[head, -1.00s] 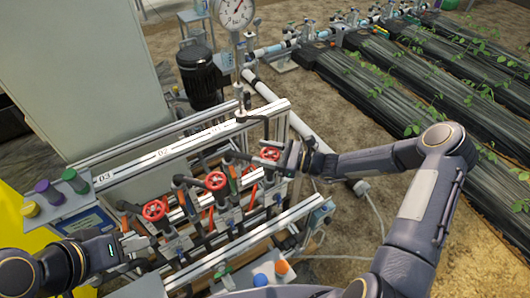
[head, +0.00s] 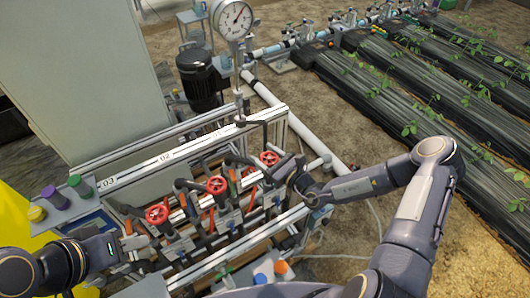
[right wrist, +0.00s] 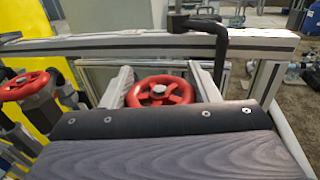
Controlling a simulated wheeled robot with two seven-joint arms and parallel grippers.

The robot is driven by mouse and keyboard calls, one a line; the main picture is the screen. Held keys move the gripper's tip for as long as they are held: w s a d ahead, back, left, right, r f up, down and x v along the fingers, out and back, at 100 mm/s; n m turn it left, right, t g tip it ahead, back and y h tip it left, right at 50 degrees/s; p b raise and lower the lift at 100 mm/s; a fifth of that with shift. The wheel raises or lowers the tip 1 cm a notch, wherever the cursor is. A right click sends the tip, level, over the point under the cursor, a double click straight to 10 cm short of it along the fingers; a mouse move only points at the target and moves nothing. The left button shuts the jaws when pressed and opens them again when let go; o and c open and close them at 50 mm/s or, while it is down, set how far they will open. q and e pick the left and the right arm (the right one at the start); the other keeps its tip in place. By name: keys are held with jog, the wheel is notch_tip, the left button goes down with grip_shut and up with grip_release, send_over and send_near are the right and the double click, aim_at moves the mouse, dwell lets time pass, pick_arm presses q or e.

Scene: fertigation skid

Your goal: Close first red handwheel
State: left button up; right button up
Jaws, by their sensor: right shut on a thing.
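Three red handwheels stand in a row on the skid: a near-left one (head: 157,214), a middle one (head: 217,185) and a far-right one (head: 269,158). My right gripper (head: 281,168) is at the far-right handwheel. In the right wrist view this red handwheel (right wrist: 160,92) lies between my two pale fingers, which are shut on its rim; the dark gripper body hides its lower edge. Another red handwheel (right wrist: 24,85) shows at the left of that view. My left gripper (head: 128,243) is below and left of the near-left handwheel, apart from it; its finger opening is unclear.
A pale frame rail (head: 165,158) with number labels runs behind the handwheels. A pressure gauge (head: 233,19) rises behind it. Dark pipes and orange-red levers crowd the row. A shelf with coloured-cap bottles (head: 80,187) is at left.

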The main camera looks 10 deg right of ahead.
jog(key=shift+h, duration=0.3)
jog(key=o, duration=1)
jog(key=b+v, duration=0.1)
jog(key=v, duration=0.6)
jog(key=shift+s+d+b, duration=0.2)
jog(key=shift+s+b, duration=0.15)
jog(key=shift+b, duration=0.05)
jog(key=shift+f, duration=0.1)
